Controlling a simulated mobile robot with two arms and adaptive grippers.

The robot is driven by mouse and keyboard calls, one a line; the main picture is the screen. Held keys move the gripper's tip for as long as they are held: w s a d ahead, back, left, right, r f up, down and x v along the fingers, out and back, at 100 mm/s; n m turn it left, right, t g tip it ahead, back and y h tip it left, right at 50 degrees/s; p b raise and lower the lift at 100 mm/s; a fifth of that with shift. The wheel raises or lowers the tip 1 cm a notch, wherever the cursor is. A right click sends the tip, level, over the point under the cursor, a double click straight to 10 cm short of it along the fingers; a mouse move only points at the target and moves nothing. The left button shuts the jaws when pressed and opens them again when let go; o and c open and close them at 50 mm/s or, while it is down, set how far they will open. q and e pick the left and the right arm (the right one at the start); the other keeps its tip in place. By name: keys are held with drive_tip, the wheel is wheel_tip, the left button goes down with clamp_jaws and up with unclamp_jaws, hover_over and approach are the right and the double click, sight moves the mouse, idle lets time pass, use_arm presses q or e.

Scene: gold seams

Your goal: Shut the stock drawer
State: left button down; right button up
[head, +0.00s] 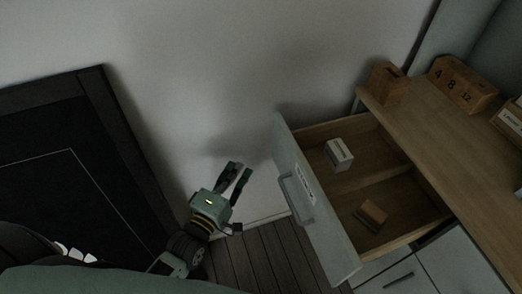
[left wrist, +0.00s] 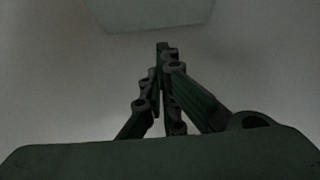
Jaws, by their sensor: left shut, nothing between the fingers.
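The stock drawer (head: 318,212) is pulled far out of the wooden-topped cabinet in the head view. Its pale front carries a grey handle (head: 296,200) and a white label. Inside lie a white-and-wood box (head: 339,154) and a small brown block (head: 372,214), on either side of a divider. My left gripper (head: 239,172) is shut and empty, left of the drawer front and apart from it. In the left wrist view its fingers (left wrist: 163,50) meet, with a pale panel edge at the top that I cannot identify for sure. My right gripper is not in view.
On the cabinet top (head: 430,140) stand a wooden box (head: 388,84), a wooden number block (head: 463,84) and a labelled box (head: 510,120). A dark framed panel (head: 60,170) leans at the left. Bare floor (head: 265,262) shows between my gripper and the drawer.

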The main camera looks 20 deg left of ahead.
use_arm(q)
drive_tip(key=w+d, duration=0.4)
drive_tip(key=w, duration=0.5)
drive_tip(key=shift+d+p, duration=0.15)
drive_tip(key=shift+p, duration=0.2)
drive_tip(key=shift+d, duration=0.1)
